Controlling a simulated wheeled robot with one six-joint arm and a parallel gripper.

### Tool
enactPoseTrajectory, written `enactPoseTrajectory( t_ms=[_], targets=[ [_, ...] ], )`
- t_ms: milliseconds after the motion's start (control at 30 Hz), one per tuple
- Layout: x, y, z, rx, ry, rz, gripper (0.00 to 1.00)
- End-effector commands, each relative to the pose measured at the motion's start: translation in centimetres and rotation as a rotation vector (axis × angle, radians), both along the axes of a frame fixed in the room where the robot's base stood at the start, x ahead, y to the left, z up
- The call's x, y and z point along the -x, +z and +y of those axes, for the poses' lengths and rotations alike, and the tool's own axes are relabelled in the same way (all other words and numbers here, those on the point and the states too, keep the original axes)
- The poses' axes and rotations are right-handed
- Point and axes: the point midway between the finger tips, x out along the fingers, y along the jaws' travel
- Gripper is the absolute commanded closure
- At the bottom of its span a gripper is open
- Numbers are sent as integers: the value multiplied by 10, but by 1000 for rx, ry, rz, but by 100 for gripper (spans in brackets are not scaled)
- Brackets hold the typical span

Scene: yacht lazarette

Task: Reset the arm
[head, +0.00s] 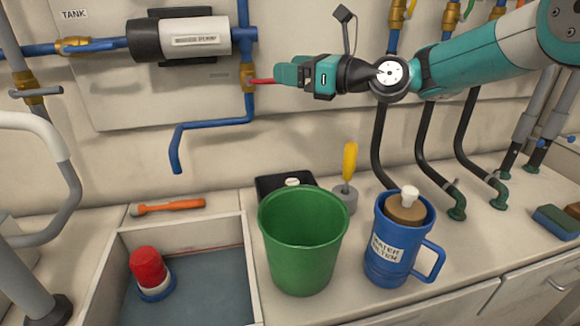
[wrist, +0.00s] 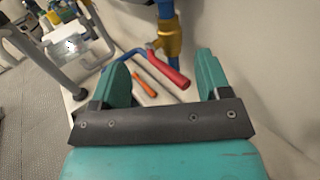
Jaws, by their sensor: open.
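My gripper (head: 278,75) is teal and points left, in front of the wall at the upper middle of the head view. In the wrist view its two fingers (wrist: 162,78) stand wide apart, with nothing gripped. A red valve handle (head: 262,81) on a brass valve (head: 248,77) is just off the fingertips. The red handle (wrist: 172,68) shows between the fingers in the wrist view. Whether it reaches in between them or lies beyond, I cannot tell.
A green bucket (head: 303,245) and a blue jug (head: 385,262) stand on the counter below my arm. A yellow-handled tool (head: 350,162) stands upright behind them. Left are an orange-handled tool (head: 168,207) and a basin (head: 200,300) holding a red-topped object (head: 148,266). Pipes line the wall.

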Motion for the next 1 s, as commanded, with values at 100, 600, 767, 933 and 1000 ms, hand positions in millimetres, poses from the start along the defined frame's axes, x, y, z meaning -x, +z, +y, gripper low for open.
enactPoseTrajectory(
  t_ms=[100, 600, 767, 933, 1000],
  targets=[
    [6, 5, 0, 45, 3, -45, 30],
    [175, 25, -61, 985, 508, -1043, 30],
    [252, 18, -104, 1151, 897, -1383, 30],
    [320, 7, -147, 1147, 1282, -1645, 30],
    [339, 2, -159, 1117, 1393, -1711, 30]
  ],
)
